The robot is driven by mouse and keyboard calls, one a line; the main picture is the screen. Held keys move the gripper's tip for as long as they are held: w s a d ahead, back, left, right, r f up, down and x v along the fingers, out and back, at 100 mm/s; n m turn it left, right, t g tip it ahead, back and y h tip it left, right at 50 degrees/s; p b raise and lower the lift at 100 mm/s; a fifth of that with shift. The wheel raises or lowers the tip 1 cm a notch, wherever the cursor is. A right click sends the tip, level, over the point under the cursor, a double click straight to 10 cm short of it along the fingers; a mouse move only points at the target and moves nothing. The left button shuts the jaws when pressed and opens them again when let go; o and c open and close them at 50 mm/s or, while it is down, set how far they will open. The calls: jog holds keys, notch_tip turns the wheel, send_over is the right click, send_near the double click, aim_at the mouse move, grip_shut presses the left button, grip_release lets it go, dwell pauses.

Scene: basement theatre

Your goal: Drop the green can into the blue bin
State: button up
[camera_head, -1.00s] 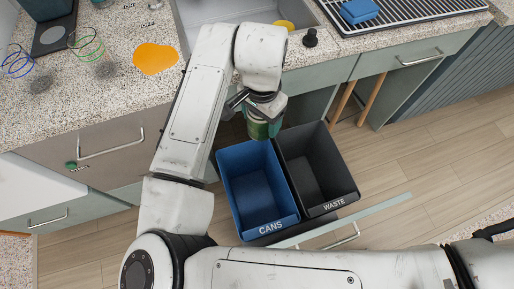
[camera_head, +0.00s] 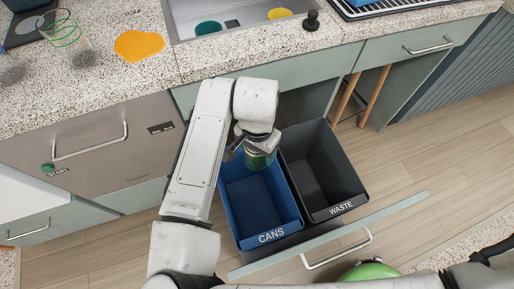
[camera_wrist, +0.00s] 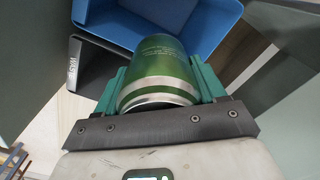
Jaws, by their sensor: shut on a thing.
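My gripper (camera_wrist: 158,90) is shut on the green can (camera_wrist: 160,62), with a green finger on each side of it. In the head view the can (camera_head: 260,158) hangs below my wrist, over the back right part of the blue bin (camera_head: 264,218), near the wall shared with the black bin. The blue bin is labelled CANS, and its visible floor looks empty. In the wrist view the blue bin (camera_wrist: 215,14) shows just beyond the can. My fingers are mostly hidden by the wrist in the head view.
The black WASTE bin (camera_head: 322,180) stands right beside the blue bin. Both sit in a pulled-out drawer with a pale green front (camera_head: 330,238). The counter (camera_head: 90,105) with a sink (camera_head: 240,18) lies behind. An orange mat (camera_head: 139,45) lies on the counter.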

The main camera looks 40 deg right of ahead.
jog(key=shift+f, duration=0.5)
jog(key=o, duration=1.1)
jog(key=shift+r, duration=0.1)
notch_tip(320, 180, up, 11)
jog(key=shift+f+p, duration=0.15)
jog(key=shift+p, duration=0.4)
